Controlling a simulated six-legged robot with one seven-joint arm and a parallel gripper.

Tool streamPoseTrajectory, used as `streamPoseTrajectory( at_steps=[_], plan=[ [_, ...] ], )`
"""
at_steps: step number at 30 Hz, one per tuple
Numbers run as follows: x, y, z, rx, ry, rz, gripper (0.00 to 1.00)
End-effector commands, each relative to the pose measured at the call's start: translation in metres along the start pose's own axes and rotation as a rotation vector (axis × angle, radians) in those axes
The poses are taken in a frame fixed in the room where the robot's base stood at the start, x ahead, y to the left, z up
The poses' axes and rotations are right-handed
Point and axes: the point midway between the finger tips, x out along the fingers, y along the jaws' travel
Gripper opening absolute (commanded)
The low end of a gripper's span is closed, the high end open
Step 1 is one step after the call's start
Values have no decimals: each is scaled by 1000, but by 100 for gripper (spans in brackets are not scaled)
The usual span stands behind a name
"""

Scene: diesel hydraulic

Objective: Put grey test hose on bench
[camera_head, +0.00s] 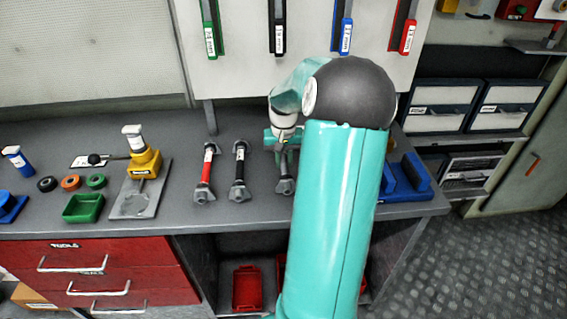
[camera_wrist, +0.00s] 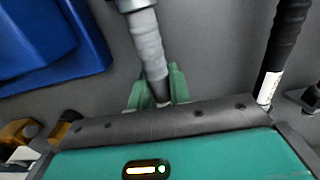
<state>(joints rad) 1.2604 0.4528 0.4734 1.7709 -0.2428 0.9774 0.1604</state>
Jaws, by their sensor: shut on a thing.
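The grey test hose (camera_wrist: 148,42) is in the wrist view, running up from between the green fingers of my gripper (camera_wrist: 158,92). My gripper is shut on it. In the head view my gripper (camera_head: 283,140) is over the right part of the bench (camera_head: 110,218), pointing down, and my arm hides part of it. The grey hose's lower end fitting (camera_head: 285,186) shows below it, at or just above the bench top; I cannot tell whether it touches. A black hose (camera_head: 239,170) and a red hose (camera_head: 205,172) lie to the left.
A blue holder (camera_head: 410,180) stands right of my arm and also fills the wrist view's upper left (camera_wrist: 45,40). A yellow hand pump (camera_head: 145,163) and a green tray (camera_head: 83,208) are on the left. Coloured hoses or tools hang on the wall panel (camera_head: 240,80). Bare bench lies between pump and red hose.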

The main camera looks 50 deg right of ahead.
Motion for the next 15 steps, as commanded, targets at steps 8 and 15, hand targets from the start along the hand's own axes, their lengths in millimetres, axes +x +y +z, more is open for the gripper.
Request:
streamPoseTrajectory(
  at_steps=[8, 15],
  plan=[
    [12, -1, 0, -1, 2, 0, 0],
    [15, -1, 0, -1, 2, 0, 31]
  ],
)
